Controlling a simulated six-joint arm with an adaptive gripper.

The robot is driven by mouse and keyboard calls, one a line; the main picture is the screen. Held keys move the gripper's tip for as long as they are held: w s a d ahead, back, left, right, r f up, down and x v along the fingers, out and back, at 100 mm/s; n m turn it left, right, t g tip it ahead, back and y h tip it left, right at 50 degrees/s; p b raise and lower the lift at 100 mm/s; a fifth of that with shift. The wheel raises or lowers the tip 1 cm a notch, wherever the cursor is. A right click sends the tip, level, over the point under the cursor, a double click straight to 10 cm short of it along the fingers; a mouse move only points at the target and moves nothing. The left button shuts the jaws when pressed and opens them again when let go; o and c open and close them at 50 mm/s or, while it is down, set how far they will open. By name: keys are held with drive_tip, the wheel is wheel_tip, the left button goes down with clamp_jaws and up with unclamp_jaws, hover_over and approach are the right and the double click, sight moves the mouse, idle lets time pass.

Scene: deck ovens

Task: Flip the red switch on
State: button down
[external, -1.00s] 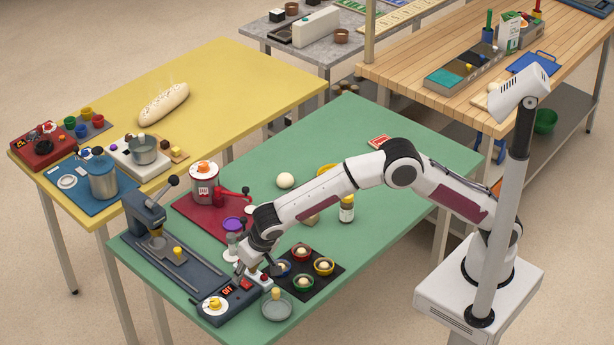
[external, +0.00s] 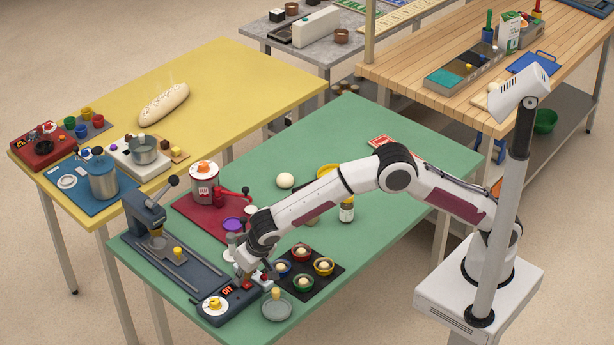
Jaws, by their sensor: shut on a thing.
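The red switch (external: 246,284) is a small red piece on top of the dark blue-grey machine (external: 185,276), at its front right end. A small dark display with red lettering (external: 227,291) sits just left of it; the lettering is too small to read surely. My gripper (external: 256,280) points down at the switch from above and behind, low over the machine's right edge. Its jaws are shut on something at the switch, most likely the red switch. The fingers hide part of the switch, so its tilt cannot be told.
A white dial with a yellow knob (external: 214,304) lies left of the display. A red mat (external: 190,208) with a canister is behind. The green table's (external: 390,240) right part is mostly clear.

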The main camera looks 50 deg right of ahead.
sight(275, 293)
drive_tip(key=shift+w+g, duration=0.2)
drive_tip(key=shift+g, duration=0.4)
drive_tip(key=c, duration=1.9)
unclamp_jaws()
drive_tip(key=shift+r, duration=0.15)
drive_tip(key=shift+s+r, duration=0.2)
drive_tip(key=shift+r, duration=0.3)
drive_tip(key=shift+v, duration=0.9)
drive_tip(key=shift+s+f, duration=0.1)
drive_tip(key=shift+s, duration=5.85)
